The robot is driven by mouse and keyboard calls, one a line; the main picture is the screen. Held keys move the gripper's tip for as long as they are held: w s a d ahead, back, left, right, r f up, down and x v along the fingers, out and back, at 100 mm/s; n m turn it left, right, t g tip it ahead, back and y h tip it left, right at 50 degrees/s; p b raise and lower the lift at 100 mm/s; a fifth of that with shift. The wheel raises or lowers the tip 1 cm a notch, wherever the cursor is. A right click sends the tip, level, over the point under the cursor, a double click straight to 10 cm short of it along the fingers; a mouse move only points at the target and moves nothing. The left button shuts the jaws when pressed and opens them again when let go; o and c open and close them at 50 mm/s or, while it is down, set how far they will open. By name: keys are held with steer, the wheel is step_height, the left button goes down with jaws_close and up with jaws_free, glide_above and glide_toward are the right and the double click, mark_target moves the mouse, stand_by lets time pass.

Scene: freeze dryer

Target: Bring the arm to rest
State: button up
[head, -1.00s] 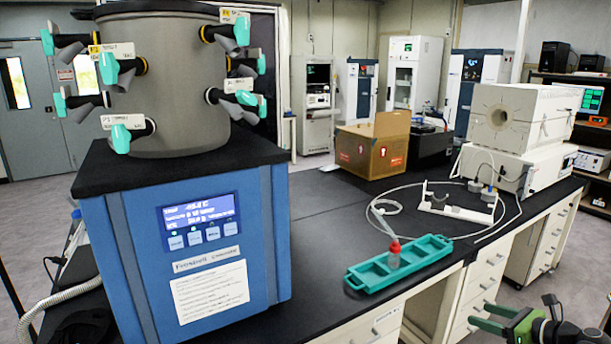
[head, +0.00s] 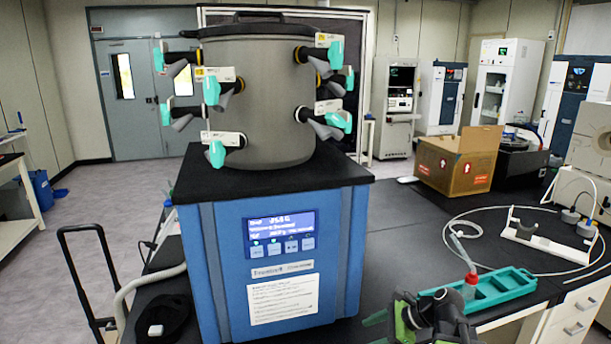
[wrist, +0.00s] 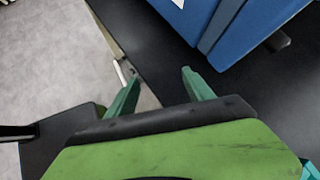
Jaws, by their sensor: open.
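My gripper (head: 372,330) shows at the lower edge of the head view, in front of the bench and just right of the blue freeze dryer (head: 200,265). Its green fingers point left. In the wrist view my gripper (wrist: 160,78) is open, with two teal-green fingers apart and nothing between them. Beyond the fingers are the black bench top (wrist: 150,40), its edge and the grey floor. The freeze dryer's blue side is at the upper right there. Part of my arm is cut off by the head view's lower edge.
The freeze dryer carries a grey drum (head: 265,100) with several teal-handled valves. A cardboard box (head: 455,165) stands farther back. A black-framed cart (head: 85,270) stands left.

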steer(key=s+a+f+n+g+h+p, duration=0.1)
steer(key=s+a+n+g+h, duration=0.1)
steer(key=a+n, duration=0.25)
steer(key=s+a+f+n+g+h+p, duration=0.1)
steer(key=s+a+f+n, duration=0.1)
steer(key=a+n, duration=0.25)
steer(key=s+d+f+n+h, duration=0.1)
steer(key=d+n+h, duration=0.4)
steer(key=n, duration=0.5)
steer(key=shift+s+d+f+n+g, duration=0.3)
steer(key=shift+s+d+f+g, duration=0.1)
steer(key=shift+d, duration=0.05)
